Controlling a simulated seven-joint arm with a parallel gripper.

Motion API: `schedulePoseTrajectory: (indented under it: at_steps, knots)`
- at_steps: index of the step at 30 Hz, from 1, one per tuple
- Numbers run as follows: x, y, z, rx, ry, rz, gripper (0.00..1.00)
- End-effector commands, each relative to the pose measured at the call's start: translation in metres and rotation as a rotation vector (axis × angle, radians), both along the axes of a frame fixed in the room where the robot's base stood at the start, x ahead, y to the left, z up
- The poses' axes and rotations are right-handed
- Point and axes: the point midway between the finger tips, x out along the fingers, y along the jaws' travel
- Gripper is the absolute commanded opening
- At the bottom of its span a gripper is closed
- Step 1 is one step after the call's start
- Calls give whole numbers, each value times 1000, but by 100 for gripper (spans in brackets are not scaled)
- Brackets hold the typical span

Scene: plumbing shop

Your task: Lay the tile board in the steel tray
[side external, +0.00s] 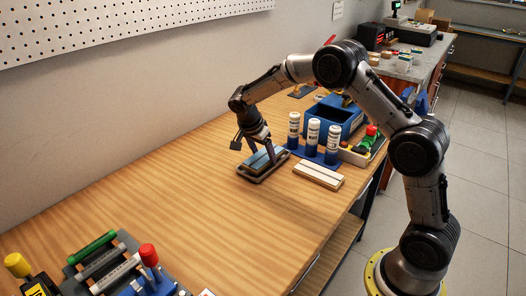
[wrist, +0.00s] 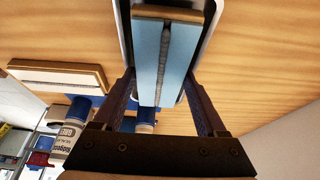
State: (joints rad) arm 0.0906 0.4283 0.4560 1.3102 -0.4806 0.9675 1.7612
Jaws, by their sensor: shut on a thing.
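The tile board (wrist: 149,60) is light blue with a dark strip along its middle and a tan end. It also shows in the side view (side external: 259,158). My gripper (wrist: 160,80) is shut on it, one finger at each long side; in the side view my gripper (side external: 260,150) points down over the tray. The steel tray (side external: 266,179) is shallow, dark and oblong; its pale rim shows around the board in the wrist view (wrist: 211,18). The board lies lengthwise within the tray's outline. I cannot tell whether it touches the tray floor.
Three white bottles with blue bases (side external: 313,137) stand close behind the tray. A pale flat block (side external: 318,175) lies to its right. A blue bin (side external: 327,120) stands farther back. A rack with coloured handles (side external: 115,262) is at front left. The table between is clear.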

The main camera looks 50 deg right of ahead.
Motion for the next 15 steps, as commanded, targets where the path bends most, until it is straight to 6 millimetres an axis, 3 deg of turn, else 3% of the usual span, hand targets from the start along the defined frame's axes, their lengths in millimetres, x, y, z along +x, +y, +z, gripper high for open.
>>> schedulePoseTrajectory:
  at_steps: [12,13,15]
  knots:
    - [0,0,-1,0,0,1,5]
    - [0,0,-1,0,1,1,78]
    - [0,0,-1,0,1,1,91]
